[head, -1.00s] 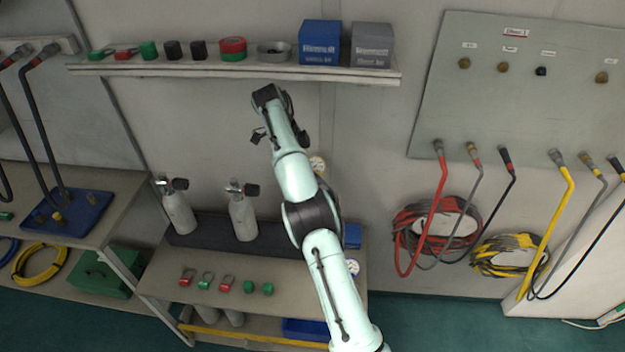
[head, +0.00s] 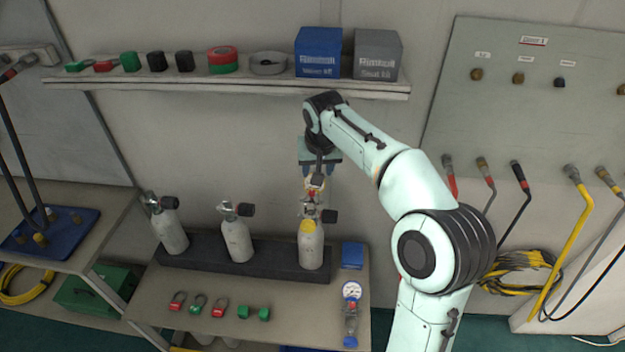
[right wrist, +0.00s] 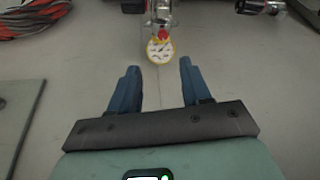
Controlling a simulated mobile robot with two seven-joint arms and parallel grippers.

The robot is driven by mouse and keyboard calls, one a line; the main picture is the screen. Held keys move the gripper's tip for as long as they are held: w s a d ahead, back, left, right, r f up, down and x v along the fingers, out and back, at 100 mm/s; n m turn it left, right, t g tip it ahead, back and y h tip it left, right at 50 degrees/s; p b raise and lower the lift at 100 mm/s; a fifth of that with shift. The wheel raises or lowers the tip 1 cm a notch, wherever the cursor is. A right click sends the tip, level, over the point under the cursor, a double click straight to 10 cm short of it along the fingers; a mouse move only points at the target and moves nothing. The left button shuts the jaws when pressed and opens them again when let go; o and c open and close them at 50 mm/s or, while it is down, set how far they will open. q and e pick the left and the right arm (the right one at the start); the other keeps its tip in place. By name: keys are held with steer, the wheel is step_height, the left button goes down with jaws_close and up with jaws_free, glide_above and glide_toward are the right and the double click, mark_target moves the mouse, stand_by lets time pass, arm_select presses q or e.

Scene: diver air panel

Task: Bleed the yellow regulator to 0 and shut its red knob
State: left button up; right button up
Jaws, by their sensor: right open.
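The yellow regulator's gauge (right wrist: 160,51) has a white face and a yellow rim. It shows in the right wrist view just beyond my fingertips, with a small red part, likely the red knob (right wrist: 163,36), beside it. Its needle reading is too small to tell. In the head view the red part (head: 316,181) shows above the yellow-marked cylinder (head: 311,254), partly hidden by my gripper. My right gripper (right wrist: 158,70) is open, its blue fingers apart with nothing between them. It also shows pointing down in the head view (head: 316,176). My left gripper is in neither view.
Two other grey cylinders (head: 236,240) (head: 170,231) stand left in the dark rack. A blue regulator with a gauge (head: 351,291) lies on the bench's right side. Red and green tags (head: 219,310) lie at the front. A shelf (head: 230,88) runs above; a hose panel (head: 540,110) is right.

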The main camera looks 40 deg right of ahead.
mark_target(312, 191)
steer(key=shift+n, duration=0.6)
steer(key=x, duration=1.3)
steer(key=shift+w+a, duration=0.15)
steer(key=shift+w, duration=0.05)
steer(key=shift+r, duration=0.1)
jaws_close()
